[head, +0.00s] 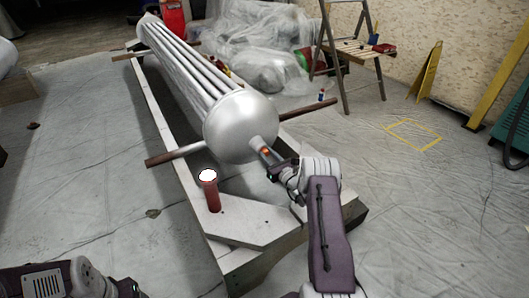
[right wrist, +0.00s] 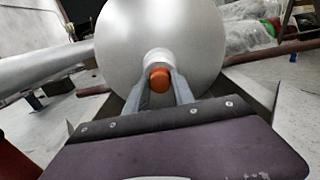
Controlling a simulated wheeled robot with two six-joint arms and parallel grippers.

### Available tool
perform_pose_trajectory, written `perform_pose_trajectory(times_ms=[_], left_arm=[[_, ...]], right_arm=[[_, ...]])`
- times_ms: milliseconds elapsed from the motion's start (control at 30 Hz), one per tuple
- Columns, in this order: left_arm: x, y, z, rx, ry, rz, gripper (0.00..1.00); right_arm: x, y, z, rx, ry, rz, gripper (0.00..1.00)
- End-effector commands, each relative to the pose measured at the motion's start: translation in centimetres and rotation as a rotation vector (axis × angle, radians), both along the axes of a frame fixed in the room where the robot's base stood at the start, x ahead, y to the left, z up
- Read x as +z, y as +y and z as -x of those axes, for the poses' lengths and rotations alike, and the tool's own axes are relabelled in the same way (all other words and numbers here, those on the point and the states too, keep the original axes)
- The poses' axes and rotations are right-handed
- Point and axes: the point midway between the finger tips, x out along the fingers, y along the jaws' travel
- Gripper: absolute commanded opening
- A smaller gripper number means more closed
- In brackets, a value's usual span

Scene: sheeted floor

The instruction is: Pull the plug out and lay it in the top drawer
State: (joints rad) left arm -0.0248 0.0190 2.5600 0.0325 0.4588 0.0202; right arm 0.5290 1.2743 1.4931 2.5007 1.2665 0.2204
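The plug (right wrist: 159,78) has an orange end and sits at a short pale neck on the rounded end of a big silver cylinder (head: 240,126). In the head view a small orange-red spot of the plug (head: 266,151) shows. My right gripper (right wrist: 160,80) has one finger on each side of the plug, with no clear gap between; it looks shut on it. In the head view the right gripper (head: 268,154) reaches the neck from the lower right. My left arm is at the lower left; its fingers are out of frame. No drawer is in view.
The cylinder lies on a long pale frame (head: 243,228) with brown crossbars (head: 172,156). A red post with a white top (head: 211,193) stands on the frame's near plate. A stepladder (head: 350,50) and yellow sign (head: 427,72) stand behind right. The sheeted floor at right is clear.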

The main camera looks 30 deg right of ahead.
Motion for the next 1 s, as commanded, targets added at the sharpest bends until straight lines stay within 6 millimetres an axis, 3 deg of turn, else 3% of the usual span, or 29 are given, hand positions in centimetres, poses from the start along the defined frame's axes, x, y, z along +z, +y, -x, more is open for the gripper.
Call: perform_pose_trajectory(times_ms=[133, 167, 233, 267, 1000], left_arm=[[0.0, 0.0, 0.0, 0.0, 0.0, 0.0, 0.67], [0.0, 0.0, 0.0, 0.0, 0.0, 0.0, 0.67], [0.0, 0.0, 0.0, 0.0, 0.0, 0.0, 0.67], [0.0, 0.0, 0.0, 0.0, 0.0, 0.0, 0.67], [1.5, 0.0, 0.0, 0.0, 0.0, 0.0, 0.67]], right_arm=[[-0.1, 0.0, 0.0, 0.0, 0.001, 0.0, 0.0], [0.0, 0.0, 0.0, 0.0, 0.001, 0.0, 0.21], [-0.1, 0.0, 0.0, 0.0, 0.001, 0.0, 0.01], [-0.1, 0.0, 0.0, 0.0, 0.001, 0.0, 0.0], [0.0, -0.2, 2.2, 0.0, 0.002, 0.0, 0.0]])
